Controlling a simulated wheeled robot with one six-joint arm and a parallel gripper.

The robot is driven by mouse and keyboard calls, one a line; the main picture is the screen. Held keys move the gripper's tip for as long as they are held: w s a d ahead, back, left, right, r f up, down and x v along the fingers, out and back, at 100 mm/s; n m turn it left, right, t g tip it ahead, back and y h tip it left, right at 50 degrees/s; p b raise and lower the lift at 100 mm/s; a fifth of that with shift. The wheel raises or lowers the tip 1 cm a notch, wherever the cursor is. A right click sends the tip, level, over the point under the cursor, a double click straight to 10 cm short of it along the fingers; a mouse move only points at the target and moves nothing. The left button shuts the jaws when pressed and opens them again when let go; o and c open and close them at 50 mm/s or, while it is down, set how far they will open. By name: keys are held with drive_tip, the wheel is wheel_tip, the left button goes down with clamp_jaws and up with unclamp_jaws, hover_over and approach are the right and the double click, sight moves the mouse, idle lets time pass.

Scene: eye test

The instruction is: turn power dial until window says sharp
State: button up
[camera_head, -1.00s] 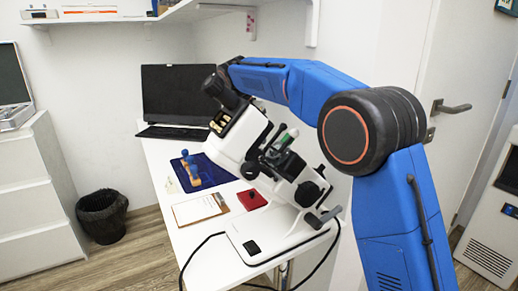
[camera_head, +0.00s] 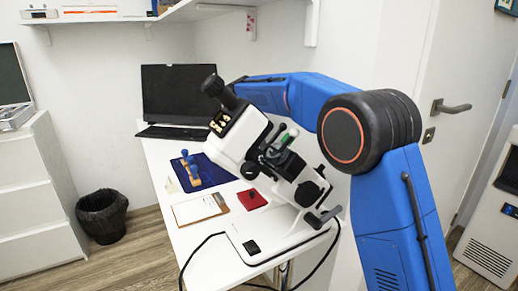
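A white lens-reading instrument (camera_head: 243,132) stands tilted on a flat white base on the table, its black eyepiece (camera_head: 220,90) pointing up and left. A black round knob (camera_head: 309,193), perhaps the power dial, is on the lower side of its body. My blue arm comes from the right and reaches left behind the instrument. My gripper does not show; the arm's far end is hidden behind the instrument's upper part.
The narrow white table (camera_head: 222,262) also holds a laptop (camera_head: 179,92), a dark blue mat (camera_head: 217,174) with blue-topped pieces, a clipboard (camera_head: 196,209) and a red item (camera_head: 252,199). A black cable loops over the front. A shelf (camera_head: 190,12) hangs above.

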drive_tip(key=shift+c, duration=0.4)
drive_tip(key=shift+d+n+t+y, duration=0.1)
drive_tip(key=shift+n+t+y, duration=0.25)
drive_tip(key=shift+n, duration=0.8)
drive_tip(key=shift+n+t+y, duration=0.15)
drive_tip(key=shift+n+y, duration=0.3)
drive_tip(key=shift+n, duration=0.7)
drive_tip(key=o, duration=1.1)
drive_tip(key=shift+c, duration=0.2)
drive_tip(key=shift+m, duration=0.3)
